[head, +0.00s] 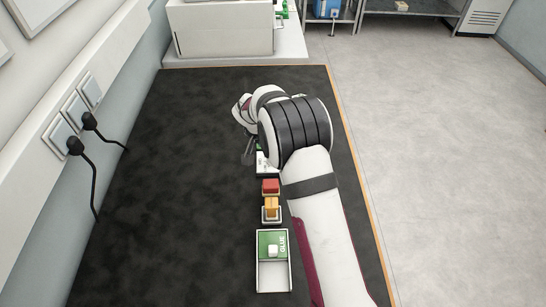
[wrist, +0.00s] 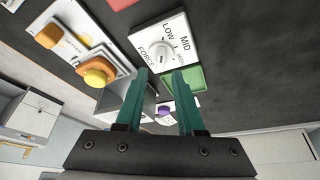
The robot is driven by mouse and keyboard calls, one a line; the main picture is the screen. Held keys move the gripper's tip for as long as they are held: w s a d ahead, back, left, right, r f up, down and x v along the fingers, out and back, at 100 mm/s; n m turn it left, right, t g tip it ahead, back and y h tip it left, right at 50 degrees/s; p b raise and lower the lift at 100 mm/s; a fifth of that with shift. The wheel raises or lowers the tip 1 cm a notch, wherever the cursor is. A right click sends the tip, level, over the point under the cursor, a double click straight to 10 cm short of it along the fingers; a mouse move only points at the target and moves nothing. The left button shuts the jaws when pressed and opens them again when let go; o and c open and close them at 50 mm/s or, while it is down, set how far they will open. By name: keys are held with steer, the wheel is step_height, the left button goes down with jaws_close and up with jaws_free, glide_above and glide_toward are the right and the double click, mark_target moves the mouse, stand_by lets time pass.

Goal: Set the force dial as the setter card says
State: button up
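The force dial (wrist: 160,50) is a round white knob on a white plate marked FORCE, LOW and MID, with a third label too small to read. I cannot tell which label the knob points to. My gripper (wrist: 160,72) has two teal fingers, spread apart with nothing between them. Its tips appear close to the dial plate's edge, apart from the knob. In the head view my arm hides most of the dial area; only part of a white plate (head: 264,165) shows. I cannot make out a setter card in either view.
A green piece (wrist: 188,78) lies beside the dial plate. A white panel with orange and yellow knobs (wrist: 97,74) is at its left. In the head view, a red block (head: 270,187), a yellow block (head: 271,207) and a green glue tray (head: 273,283) line up. The dark mat's left is clear.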

steer(key=shift+f, duration=1.65)
steer(key=shift+r, duration=0.15)
jaws_close()
steer(key=m, duration=0.2)
steer(key=m+g+h, duration=0.1)
steer(key=m, duration=0.2)
steer(key=shift+w+h, duration=0.1)
steer(key=shift+h, duration=0.2)
steer(key=m+g, duration=0.1)
steer(key=m, duration=0.2)
steer(key=shift+g+h, duration=0.3)
steer(key=shift+c, duration=2.4)
jaws_free()
steer(key=m, duration=0.2)
steer(key=m+g, duration=0.1)
steer(key=m, duration=0.1)
steer(key=shift+d+g, duration=0.1)
steer(key=shift+g, duration=0.2)
steer(key=o, duration=0.5)
steer(key=shift+s, duration=0.2)
steer(key=shift+w+r, duration=0.1)
steer(key=shift+r, duration=3.4)
steer(key=shift+r, duration=0.1)
